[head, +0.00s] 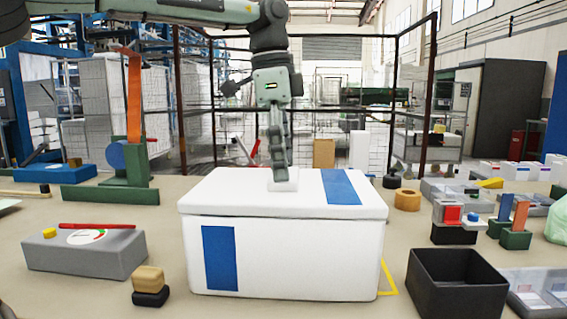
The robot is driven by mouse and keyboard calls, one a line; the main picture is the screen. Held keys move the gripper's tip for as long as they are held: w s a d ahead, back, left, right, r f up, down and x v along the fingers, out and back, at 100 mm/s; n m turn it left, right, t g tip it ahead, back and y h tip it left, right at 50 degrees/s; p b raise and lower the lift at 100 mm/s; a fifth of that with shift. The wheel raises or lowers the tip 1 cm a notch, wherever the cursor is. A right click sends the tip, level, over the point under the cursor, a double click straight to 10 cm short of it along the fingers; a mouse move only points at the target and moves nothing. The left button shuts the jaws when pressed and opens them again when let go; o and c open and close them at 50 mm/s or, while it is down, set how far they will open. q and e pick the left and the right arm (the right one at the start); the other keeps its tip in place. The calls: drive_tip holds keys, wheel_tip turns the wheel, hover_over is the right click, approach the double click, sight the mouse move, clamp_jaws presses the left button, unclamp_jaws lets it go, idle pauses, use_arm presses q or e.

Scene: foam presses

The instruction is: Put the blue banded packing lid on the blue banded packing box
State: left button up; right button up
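The blue banded packing box (300,258) is a white box on the table, with a blue band upright on the left of its front face. The white blue banded packing lid (230,190) lies over the box top, looking roughly level, with its blue band on the right of its top. The bands do not line up. My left gripper (280,176) points down at the small white handle block (291,184) in the lid's middle, its fingers overlapping the block. I see the fingers edge-on, so whether they are closed on it is unclear. My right gripper is out of view.
A grey device (85,252) and stacked tan and black blocks (149,281) stand left of the box. A black open bin (456,285) stands right, beyond yellow floor-type marking (388,280). A green stand (115,192) is behind left; an orange tape roll (407,199) behind right.

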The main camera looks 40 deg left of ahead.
use_arm(q)
wheel_tip(320, 180, up, 12)
drive_tip(key=a, duration=0.1)
drive_tip(key=shift+s, duration=0.35)
idle(0.4)
drive_tip(key=shift+a+f, duration=0.1)
